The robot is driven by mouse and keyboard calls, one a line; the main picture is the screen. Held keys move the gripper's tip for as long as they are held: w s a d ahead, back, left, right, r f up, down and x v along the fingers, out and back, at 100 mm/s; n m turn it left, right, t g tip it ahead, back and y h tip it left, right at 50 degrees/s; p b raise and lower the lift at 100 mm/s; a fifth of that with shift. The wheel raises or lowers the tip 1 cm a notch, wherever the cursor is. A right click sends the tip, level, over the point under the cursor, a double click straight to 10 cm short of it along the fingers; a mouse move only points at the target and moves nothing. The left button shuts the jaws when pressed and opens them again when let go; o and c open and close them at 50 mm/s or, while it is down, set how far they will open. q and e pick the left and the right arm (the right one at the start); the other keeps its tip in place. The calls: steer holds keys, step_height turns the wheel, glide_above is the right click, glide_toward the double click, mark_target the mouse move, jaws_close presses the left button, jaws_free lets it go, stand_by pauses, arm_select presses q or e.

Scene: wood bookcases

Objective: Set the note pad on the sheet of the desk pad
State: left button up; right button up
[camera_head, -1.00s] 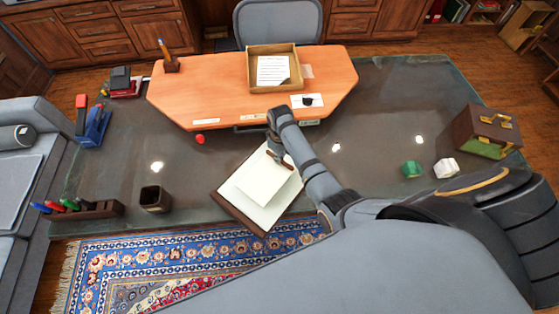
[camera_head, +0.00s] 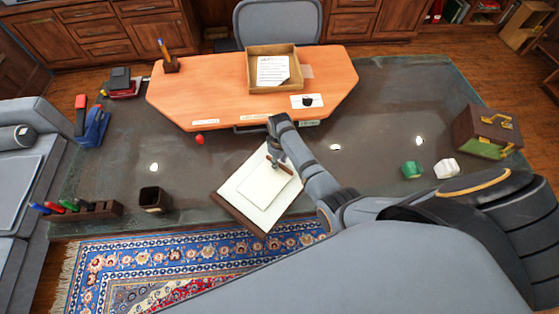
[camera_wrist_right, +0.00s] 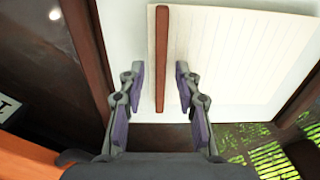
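The desk pad (camera_head: 233,205) lies at the front edge of the desk, a brown-edged board with a white sheet (camera_head: 284,200). The cream note pad (camera_head: 264,188) with a red-brown binding strip lies on the sheet, inside its edges as far as I can see. In the right wrist view the note pad (camera_wrist_right: 225,60) shows ruled lines. My right gripper (camera_head: 275,162) is over the binding end. In the wrist view its fingers (camera_wrist_right: 160,88) stand apart on either side of the strip, with a gap on both sides. My left gripper is not in view.
A dark pen cup (camera_head: 154,200) and a marker rack (camera_head: 85,210) stand to the left. The raised orange desk section (camera_head: 220,95) with a wooden tray (camera_head: 275,92) is behind. A green object (camera_head: 411,169) and a white one (camera_head: 446,169) lie to the right.

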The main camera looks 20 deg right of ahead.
step_height(320, 180, up, 12)
steer(key=shift+r, duration=0.15)
stand_by(0.7)
